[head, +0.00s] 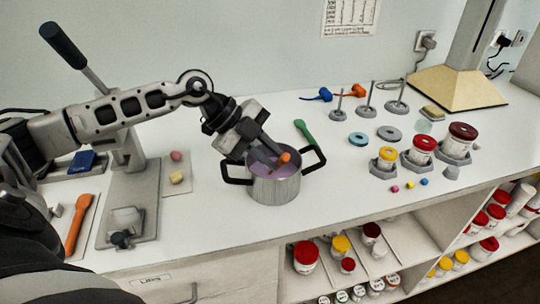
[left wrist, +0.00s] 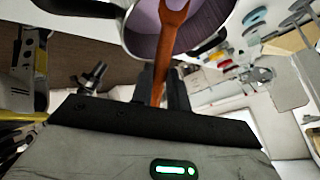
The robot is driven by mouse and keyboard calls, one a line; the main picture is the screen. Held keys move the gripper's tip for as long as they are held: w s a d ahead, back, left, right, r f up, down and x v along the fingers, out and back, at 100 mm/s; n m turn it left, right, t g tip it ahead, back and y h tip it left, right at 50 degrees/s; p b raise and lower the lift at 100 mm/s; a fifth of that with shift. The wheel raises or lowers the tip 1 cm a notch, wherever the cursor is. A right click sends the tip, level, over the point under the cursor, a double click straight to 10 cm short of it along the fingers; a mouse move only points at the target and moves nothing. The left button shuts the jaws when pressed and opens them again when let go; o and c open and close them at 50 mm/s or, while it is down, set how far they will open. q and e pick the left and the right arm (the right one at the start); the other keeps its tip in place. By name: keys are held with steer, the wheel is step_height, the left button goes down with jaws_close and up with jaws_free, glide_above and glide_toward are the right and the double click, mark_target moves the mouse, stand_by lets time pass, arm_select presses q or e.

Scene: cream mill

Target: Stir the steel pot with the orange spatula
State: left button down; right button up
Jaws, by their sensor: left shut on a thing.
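The steel pot (head: 275,188) with two black handles stands on the white counter in the head view and holds a pale purple content. In the left wrist view the pot (left wrist: 213,22) is at the top. My left gripper (head: 264,150) is above the pot, tilted down toward its opening. It is shut on the orange spatula (left wrist: 162,62), whose shaft runs from between the fingertips (left wrist: 160,90) into the pot. In the head view only a small orange part of the spatula (head: 284,158) shows at the pot's mouth. My right gripper is not in view.
A green utensil (head: 304,131) lies just behind the pot. Another orange utensil (head: 76,228) lies on a tray at the left, beside a lever press (head: 133,195). The counter's front right is clear.

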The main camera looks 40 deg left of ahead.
arm_select(q)
step_height(320, 180, up, 10)
steer(key=shift+f, duration=0.25)
stand_by(0.8)
steer(key=shift+s+f, duration=0.1)
stand_by(0.4)
